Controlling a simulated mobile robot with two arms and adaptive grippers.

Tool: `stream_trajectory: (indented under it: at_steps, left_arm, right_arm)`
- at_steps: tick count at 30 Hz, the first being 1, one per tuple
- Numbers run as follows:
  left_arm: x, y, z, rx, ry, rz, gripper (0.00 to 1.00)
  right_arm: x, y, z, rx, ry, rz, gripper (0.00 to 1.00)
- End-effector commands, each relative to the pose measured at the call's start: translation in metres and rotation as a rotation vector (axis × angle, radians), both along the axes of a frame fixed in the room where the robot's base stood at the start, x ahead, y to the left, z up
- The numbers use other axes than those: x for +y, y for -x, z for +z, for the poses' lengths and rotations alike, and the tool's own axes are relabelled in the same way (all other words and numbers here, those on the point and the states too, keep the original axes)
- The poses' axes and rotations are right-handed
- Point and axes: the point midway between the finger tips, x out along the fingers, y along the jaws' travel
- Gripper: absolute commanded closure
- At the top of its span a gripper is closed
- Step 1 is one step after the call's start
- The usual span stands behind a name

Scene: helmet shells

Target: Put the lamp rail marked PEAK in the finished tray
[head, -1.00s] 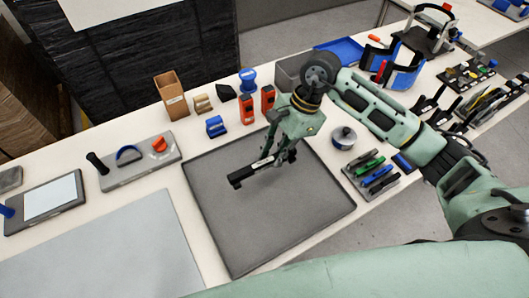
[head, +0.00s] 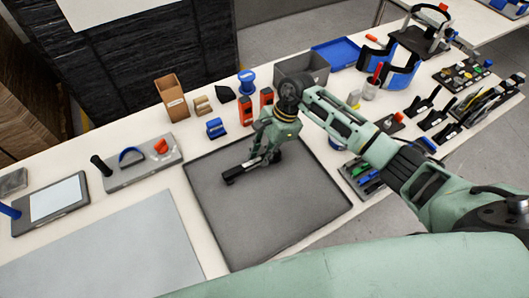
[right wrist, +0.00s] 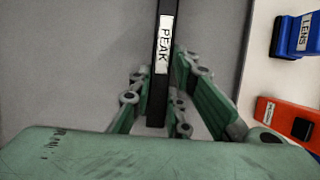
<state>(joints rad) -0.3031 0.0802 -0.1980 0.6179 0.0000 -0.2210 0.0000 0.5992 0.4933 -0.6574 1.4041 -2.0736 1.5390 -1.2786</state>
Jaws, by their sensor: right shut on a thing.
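The lamp rail (head: 239,172) is a black bar with a white label. The label reads PEAK in the right wrist view, where the rail (right wrist: 154,105) runs up between the fingers. My right gripper (head: 264,159) is shut on one end of the rail. It holds the rail low over the upper part of a large, shallow grey tray (head: 272,215). The rail looks about level; I cannot tell whether it touches the tray floor. The tray holds nothing else that I see, and no marking on it is visible. My left gripper is not in view.
Blue (head: 215,128) and red (head: 246,111) blocks stand close behind the tray. A grey fixture (head: 145,170) is to its left. A holder with coloured tools (head: 360,180) is at its right, partly behind my arm. The tray's lower part is clear.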

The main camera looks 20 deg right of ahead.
Motion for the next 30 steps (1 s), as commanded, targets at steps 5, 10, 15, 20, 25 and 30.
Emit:
stream_trajectory:
  at_steps: [5, 10, 15, 20, 25, 30]
  left_arm:
    - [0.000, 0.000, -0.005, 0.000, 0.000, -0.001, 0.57]
    - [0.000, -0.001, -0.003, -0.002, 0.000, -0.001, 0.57]
    - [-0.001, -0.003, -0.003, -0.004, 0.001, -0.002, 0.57]
    - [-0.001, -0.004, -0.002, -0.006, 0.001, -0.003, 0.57]
    - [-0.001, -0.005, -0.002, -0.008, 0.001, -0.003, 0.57]
    - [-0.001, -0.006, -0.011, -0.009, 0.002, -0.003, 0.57]
  right_arm:
    - [0.000, 0.000, -0.004, -0.001, 0.000, 0.000, 1.00]
    - [0.000, 0.000, -0.002, 0.000, 0.000, 0.000, 0.70]
    - [0.000, 0.000, -0.002, 0.001, 0.000, 0.000, 0.65]
    - [0.000, 0.000, -0.002, 0.001, 0.000, 0.000, 0.65]
    - [-0.003, -0.001, 0.006, -0.002, 0.001, -0.001, 0.65]
    - [-0.015, -0.004, 0.035, -0.006, 0.002, 0.000, 0.65]
